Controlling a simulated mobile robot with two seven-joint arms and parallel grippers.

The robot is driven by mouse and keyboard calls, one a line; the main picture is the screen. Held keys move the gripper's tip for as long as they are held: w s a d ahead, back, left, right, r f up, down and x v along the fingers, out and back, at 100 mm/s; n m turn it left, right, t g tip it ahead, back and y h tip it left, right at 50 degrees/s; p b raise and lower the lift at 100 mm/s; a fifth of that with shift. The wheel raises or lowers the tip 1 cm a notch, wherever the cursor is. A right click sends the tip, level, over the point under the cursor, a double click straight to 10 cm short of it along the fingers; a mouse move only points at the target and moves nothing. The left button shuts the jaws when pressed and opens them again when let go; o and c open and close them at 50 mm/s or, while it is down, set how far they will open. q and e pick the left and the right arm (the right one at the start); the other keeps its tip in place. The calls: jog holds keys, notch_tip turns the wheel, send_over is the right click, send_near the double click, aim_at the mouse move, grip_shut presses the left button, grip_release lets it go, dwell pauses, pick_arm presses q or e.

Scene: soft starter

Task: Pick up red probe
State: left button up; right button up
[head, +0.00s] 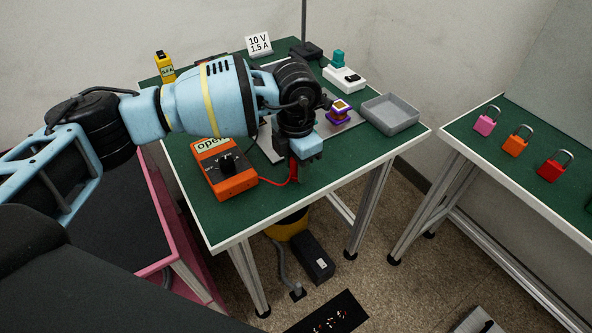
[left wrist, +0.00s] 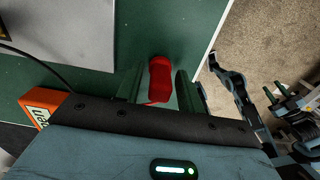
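The red probe (head: 293,170) is at the front part of the green table top, with a red lead running to the orange meter (head: 230,170). In the left wrist view the red probe (left wrist: 160,79) lies between the two green fingers of my left gripper (left wrist: 158,88). The fingers are apart, with a gap visible on each side of the probe. In the head view my left gripper (head: 300,168) points down over the probe and partly hides it. Blue and black arm parts at the right of the left wrist view look like my right arm; its finger state is too small to tell.
A purple-and-yellow part (head: 340,112) and a grey tray (head: 390,114) stand right of my left gripper. A white socket strip (head: 344,78) and a yellow device (head: 165,67) are behind. Padlocks, including an orange one (head: 516,145), stand on the right table.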

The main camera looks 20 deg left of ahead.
pick_arm(q)
grip_shut()
jog(key=shift+r, duration=0.1)
jog(key=shift+r, duration=0.45)
jog(key=shift+s+d+r, duration=0.15)
jog(key=shift+r, duration=0.5)
jog(key=shift+s+d+r, duration=0.15)
jog(key=shift+r, duration=0.45)
jog(key=s+d+r+b, duration=0.1)
jog(key=s+d, duration=0.8)
jog(key=s, duration=0.3)
jog(key=shift+s+r, duration=0.15)
jog(key=shift+r, duration=0.1)
